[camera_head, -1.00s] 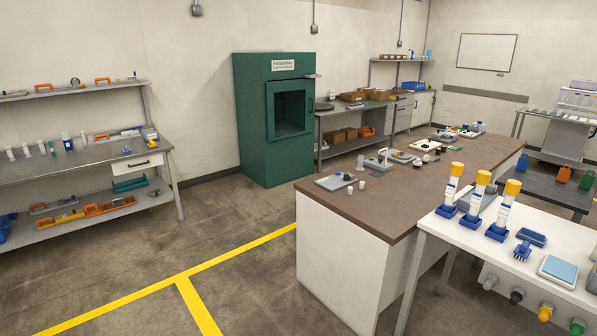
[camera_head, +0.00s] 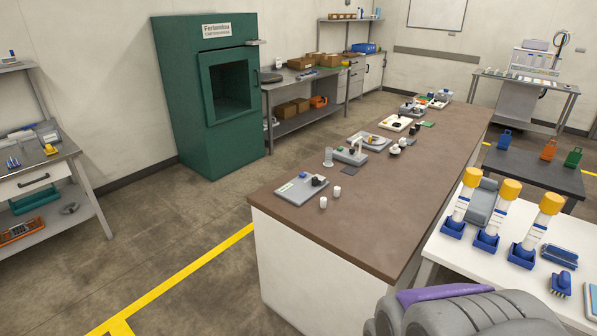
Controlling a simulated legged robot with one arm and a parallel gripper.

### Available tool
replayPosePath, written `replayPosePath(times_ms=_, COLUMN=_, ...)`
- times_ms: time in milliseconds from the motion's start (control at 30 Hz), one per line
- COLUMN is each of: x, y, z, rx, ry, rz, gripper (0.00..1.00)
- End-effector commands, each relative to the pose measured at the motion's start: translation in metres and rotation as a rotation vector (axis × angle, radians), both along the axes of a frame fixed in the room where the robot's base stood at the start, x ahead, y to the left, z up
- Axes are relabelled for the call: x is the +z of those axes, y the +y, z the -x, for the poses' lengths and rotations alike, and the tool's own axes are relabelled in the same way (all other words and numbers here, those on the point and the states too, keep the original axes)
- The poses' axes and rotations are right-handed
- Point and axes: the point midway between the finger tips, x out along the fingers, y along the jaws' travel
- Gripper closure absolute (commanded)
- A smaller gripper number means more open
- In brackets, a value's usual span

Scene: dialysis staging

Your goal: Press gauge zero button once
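No gauge or zero button can be made out for certain at this size. On the brown-topped bench, a grey plate (camera_head: 294,194) carries a dark round knob-like part (camera_head: 318,181) and small light parts. Behind it is a grey device (camera_head: 352,157) with a white upright part, and farther back another grey plate (camera_head: 371,142) with a round item. Any of these could bear a gauge; I cannot tell. Grey rounded parts with a purple panel (camera_head: 450,292) at the bottom right seem to be mine. My gripper's fingers are not in view, and nothing visible touches the bench items.
The brown benchtop (camera_head: 425,200) has free room at its near right. A white table (camera_head: 440,246) at right holds several yellow-capped tubes in blue stands. A green cabinet (camera_head: 182,110) stands behind at left. Floor (camera_head: 185,225) is clear left of the bench, with yellow lines.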

Motion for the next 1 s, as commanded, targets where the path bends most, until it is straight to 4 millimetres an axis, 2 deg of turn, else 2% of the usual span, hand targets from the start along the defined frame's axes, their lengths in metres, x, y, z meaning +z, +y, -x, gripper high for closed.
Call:
replayPosePath(times_ms=200, x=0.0, y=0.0, z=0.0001, rx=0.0, ry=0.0, rz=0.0, gripper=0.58)
replayPosePath(times_ms=633, x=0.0, y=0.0, z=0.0, rx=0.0, ry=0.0, rz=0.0, gripper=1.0)
replayPosePath(times_ms=1000, x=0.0, y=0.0, z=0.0, rx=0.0, ry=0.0, rz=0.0, gripper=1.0)
